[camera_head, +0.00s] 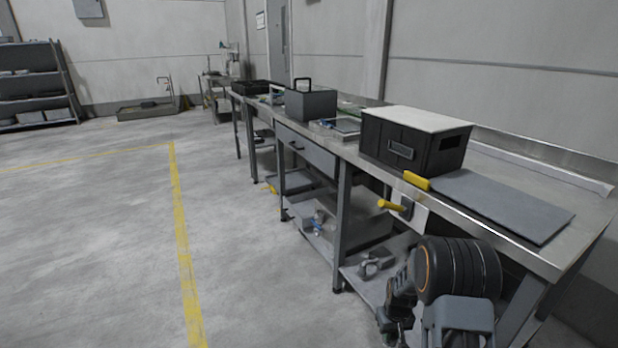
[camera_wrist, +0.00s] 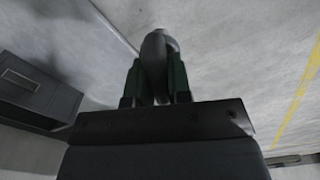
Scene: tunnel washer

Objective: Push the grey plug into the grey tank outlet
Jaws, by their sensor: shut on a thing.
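In the wrist view my gripper (camera_wrist: 154,88) has its two dark green fingers shut on a grey rounded piece, which looks like the grey plug (camera_wrist: 158,44). The plug's top stands out beyond the fingertips, and its lower part is hidden between them. The plug appears clear of any surface. In the head view my arm is at the lower right, in front of the bench; I cannot make out the fingertips or the plug there. I cannot pick out the grey tank outlet in either view.
The long metal bench (camera_head: 545,262) carries a dark box with a pale lid (camera_head: 365,140), a grey handled box (camera_head: 312,106) and a flat grey plate (camera_head: 505,205). A yellow-handled fitting (camera_head: 391,205) sticks out from its front. A grey part (camera_head: 375,264) lies on the lower shelf. Floor at left is clear.

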